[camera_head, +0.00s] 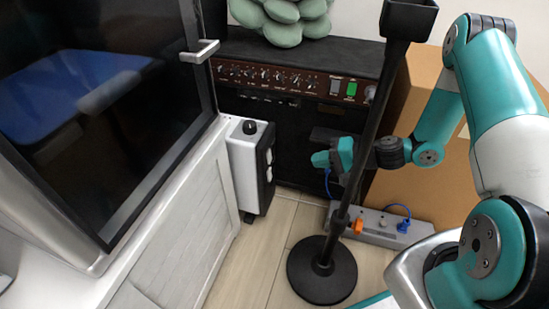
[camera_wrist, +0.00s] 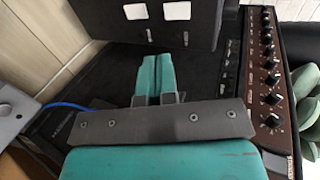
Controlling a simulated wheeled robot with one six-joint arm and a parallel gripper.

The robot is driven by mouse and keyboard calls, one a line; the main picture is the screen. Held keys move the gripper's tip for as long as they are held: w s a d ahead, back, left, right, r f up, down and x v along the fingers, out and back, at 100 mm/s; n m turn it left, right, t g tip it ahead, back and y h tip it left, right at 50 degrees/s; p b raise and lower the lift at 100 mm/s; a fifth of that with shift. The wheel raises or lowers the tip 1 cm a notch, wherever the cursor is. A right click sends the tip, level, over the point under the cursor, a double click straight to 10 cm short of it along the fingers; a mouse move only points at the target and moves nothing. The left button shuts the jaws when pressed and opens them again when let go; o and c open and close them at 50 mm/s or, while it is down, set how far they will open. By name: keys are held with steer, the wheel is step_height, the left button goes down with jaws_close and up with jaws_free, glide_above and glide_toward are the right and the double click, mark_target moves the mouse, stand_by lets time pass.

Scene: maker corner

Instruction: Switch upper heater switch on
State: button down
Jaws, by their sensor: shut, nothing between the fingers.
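The heater box (camera_head: 240,172), white with a black switch face (camera_head: 262,190), is on the side of the white machine. Its upper switch (camera_head: 268,156) is a small white rocker above a similar lower switch (camera_head: 269,173). In the wrist view both lie at the top edge, the upper switch (camera_wrist: 177,10) to the right of the lower switch (camera_wrist: 135,11). Their rocker positions are too small to tell. My gripper (camera_head: 318,159) is right of the box, apart from it. In the wrist view its teal fingers (camera_wrist: 155,58) are shut, empty and point toward the switch face.
A black stand pole (camera_head: 358,135) on a round base (camera_head: 322,270) rises before my arm. The amplifier (camera_head: 285,80) is behind my gripper, with a green plant (camera_head: 285,20) on top. A power strip (camera_head: 378,225) and cardboard box (camera_head: 410,95) are to the right.

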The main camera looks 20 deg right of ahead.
mark_target(270, 156)
steer(key=b+x, duration=0.6)
steer(key=x, duration=0.5)
steer(key=shift+w+a, duration=0.1)
steer(key=shift+w, duration=0.25)
steer(key=shift+w+a+r, duration=0.2)
steer(key=shift+w+a, duration=0.1)
steer(key=shift+a, duration=0.05)
